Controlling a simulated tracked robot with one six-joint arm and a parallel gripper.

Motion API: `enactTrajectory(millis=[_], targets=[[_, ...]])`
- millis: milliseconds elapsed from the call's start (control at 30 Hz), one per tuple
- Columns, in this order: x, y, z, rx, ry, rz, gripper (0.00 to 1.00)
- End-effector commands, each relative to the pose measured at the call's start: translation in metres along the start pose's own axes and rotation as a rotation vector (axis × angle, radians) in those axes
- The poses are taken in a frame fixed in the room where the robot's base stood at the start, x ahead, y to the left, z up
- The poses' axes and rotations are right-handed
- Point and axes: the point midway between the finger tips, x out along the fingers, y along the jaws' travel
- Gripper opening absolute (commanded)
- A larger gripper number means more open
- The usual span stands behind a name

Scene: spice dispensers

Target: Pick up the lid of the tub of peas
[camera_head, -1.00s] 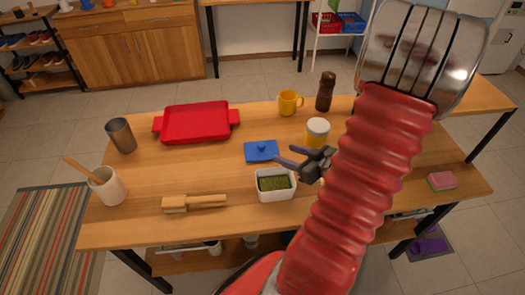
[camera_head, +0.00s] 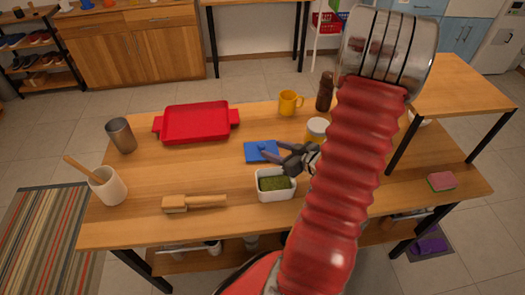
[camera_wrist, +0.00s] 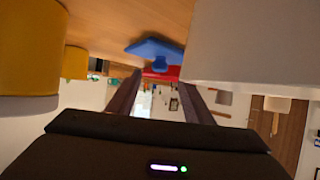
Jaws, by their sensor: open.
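The blue lid (camera_head: 258,150) lies flat on the table, with its small round knob on top. It is separate from the white tub of peas (camera_head: 275,195), which stands open just in front of it with green contents showing. My gripper (camera_head: 271,159) is open and empty, low over the table at the lid's right side. Its fingers point left toward the knob and overlap the lid's right part in the head view. In the wrist view the lid (camera_wrist: 155,46) and its knob show ahead, beyond and between the two fingers (camera_wrist: 160,88). I cannot tell whether the fingers touch the lid.
A yellow jar with a white top (camera_head: 317,128) stands close behind my gripper. A yellow mug (camera_head: 289,102) and a brown pepper mill (camera_head: 325,92) stand farther back. A red tray (camera_head: 196,123) is at the back left. A wooden brush (camera_head: 195,203) lies left of the tub.

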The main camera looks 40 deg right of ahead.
Motion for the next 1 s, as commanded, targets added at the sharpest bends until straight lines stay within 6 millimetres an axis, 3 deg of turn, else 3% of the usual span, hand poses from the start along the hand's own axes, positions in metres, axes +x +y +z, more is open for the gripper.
enactTrajectory(millis=[500, 1000], targets=[[0.05, 0.0, -0.001, 0.001, -0.001, -0.001, 0.47], [0.051, 0.001, -0.001, 0.0, 0.0, 0.0, 0.47]])
